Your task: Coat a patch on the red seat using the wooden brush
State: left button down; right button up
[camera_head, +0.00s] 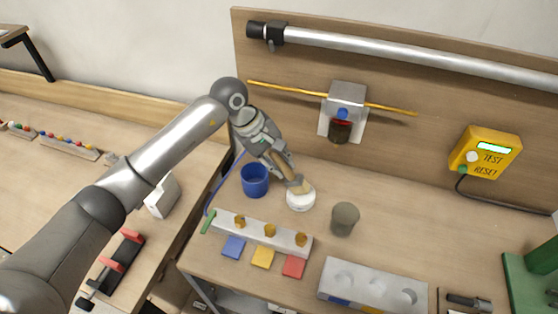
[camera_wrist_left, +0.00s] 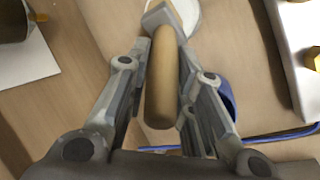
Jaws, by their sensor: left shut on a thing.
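The wooden brush (camera_head: 285,170) is held in my left gripper (camera_head: 275,155), whose fingers are closed on its handle. In the left wrist view, the tan handle (camera_wrist_left: 162,85) lies between the two fingers (camera_wrist_left: 160,75). The brush head points down at a round white dish (camera_head: 300,201) on the table; I cannot tell whether it touches. The dish also shows partly behind the head in the left wrist view (camera_wrist_left: 188,14). A red square (camera_head: 294,266), which looks like the red seat, lies at the front with no gripper near it. My right gripper is out of view.
Blue (camera_head: 233,246) and yellow (camera_head: 263,257) squares lie beside the red one, before a white block (camera_head: 283,240) with brass knobs. A blue cup (camera_head: 254,180) and a grey cup (camera_head: 344,218) flank the dish. A grey block (camera_head: 373,287) with round recesses sits front right.

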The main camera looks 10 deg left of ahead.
pick_arm(q)
jog(key=shift+s+f+b, duration=0.15)
jog(key=shift+f+b, duration=0.1)
jog(key=shift+b, duration=0.2)
dwell(1.5)
jog(key=shift+w+r+p, duration=0.2)
jog(key=shift+r+p, duration=0.1)
jog(key=shift+r, duration=0.95)
jog(key=shift+r+p, duration=0.55)
jog(key=shift+r, duration=1.9)
jog(key=shift+s, duration=0.1)
